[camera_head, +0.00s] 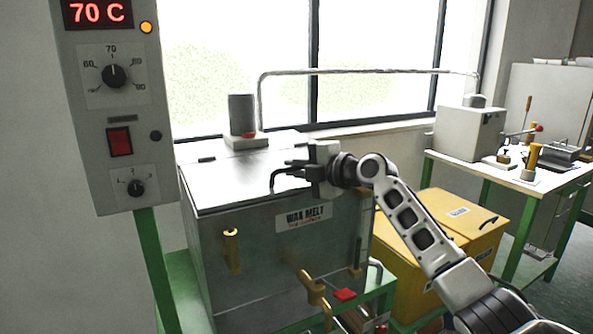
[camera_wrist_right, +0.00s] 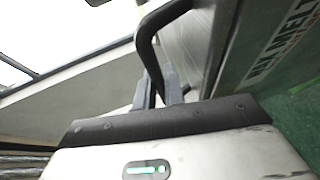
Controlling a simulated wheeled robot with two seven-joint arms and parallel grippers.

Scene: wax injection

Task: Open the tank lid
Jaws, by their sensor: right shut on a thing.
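The wax melt tank (camera_head: 255,270) is a grey metal box with a "WAX MELT" label on its front. Its shiny metal lid (camera_head: 225,182) lies flat on top and looks closed. A black bar handle (camera_head: 283,172) stands at the lid's front edge. My right gripper (camera_head: 304,170) reaches in from the right and is shut on this handle. The right wrist view shows the black handle (camera_wrist_right: 148,50) running between the two grey fingertips (camera_wrist_right: 160,88). The exact contact is partly hidden by the fingers. My left gripper is not in view.
A control box (camera_head: 115,110) reading 70 C stands at the left on a green post. A grey cylinder (camera_head: 242,114) rises behind the lid. A brass valve (camera_head: 313,292) sticks out at the tank's front. Yellow cabinets (camera_head: 455,225) and a white table (camera_head: 530,180) stand at right.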

